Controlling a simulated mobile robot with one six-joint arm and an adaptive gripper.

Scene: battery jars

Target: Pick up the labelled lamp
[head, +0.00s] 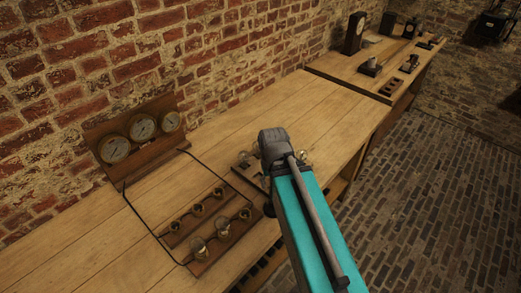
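Small glass lamps stand on the bench. One lamp (198,248) and another lamp (223,228) sit at the front of a wooden socket board (204,262) on the near bench. A further lamp-like glass piece (304,157) shows just right of my arm, beside a second wooden block (248,172) that my arm partly covers. No label can be read on any lamp, so I cannot tell which is the labelled one. My teal arm reaches over the bench's front edge and hides part of the bench. My gripper's fingers cannot be made out.
A panel with round dials (142,127) stands against the brick wall, with a dark cable running to the socket board. A farther bench (340,68) holds several small objects and a dark upright case (354,33).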

